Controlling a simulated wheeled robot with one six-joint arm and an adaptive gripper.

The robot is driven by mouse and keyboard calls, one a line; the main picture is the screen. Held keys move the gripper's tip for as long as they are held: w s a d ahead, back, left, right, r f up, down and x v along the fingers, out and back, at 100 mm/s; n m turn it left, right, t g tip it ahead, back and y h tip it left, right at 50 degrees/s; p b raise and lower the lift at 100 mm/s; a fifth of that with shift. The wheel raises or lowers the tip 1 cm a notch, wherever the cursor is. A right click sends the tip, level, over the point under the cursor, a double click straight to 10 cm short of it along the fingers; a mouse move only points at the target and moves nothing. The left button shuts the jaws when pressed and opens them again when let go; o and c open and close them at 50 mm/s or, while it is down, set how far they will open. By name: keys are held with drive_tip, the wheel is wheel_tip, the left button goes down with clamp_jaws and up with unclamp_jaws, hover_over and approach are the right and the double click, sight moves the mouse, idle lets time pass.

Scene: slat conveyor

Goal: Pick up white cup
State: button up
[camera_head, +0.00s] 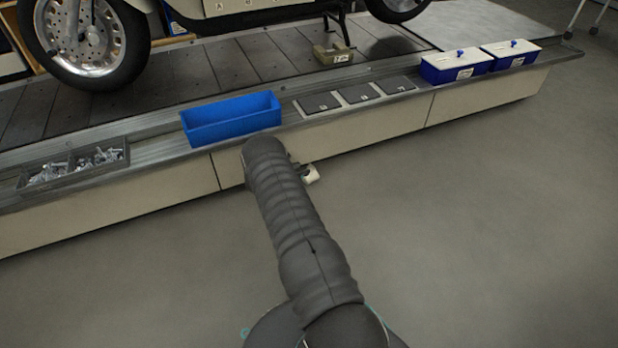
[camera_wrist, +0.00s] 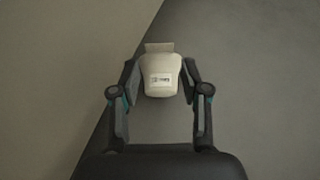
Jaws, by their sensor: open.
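The white cup (camera_wrist: 161,76) is in the wrist view, between the two fingertips of my gripper (camera_wrist: 160,70). It has a small printed label on its side, and a pale flat piece shows just above it. The fingers stand apart on either side of the cup, very close to its sides; I cannot tell whether they touch it. In the head view my arm hides most of the gripper, and a small white part, probably the cup (camera_head: 311,174), shows just right of the arm's end, by the conveyor's side. What the cup rests on is hidden.
On the conveyor's edge (camera_head: 400,92) are a blue open bin (camera_head: 232,118), a dark tray of metal parts (camera_head: 75,165), several flat dark plates (camera_head: 358,93) and two blue-and-white boxes (camera_head: 457,65). A motorcycle (camera_head: 92,40) stands behind. The grey floor (camera_head: 500,230) at right is clear.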

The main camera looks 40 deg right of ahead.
sight(312, 166)
drive_tip(key=shift+b+x, duration=0.3)
drive_tip(key=shift+x, duration=2.3)
drive_tip(key=shift+r, duration=0.15)
drive_tip(key=shift+c, duration=0.3)
drive_tip(key=c, duration=0.7)
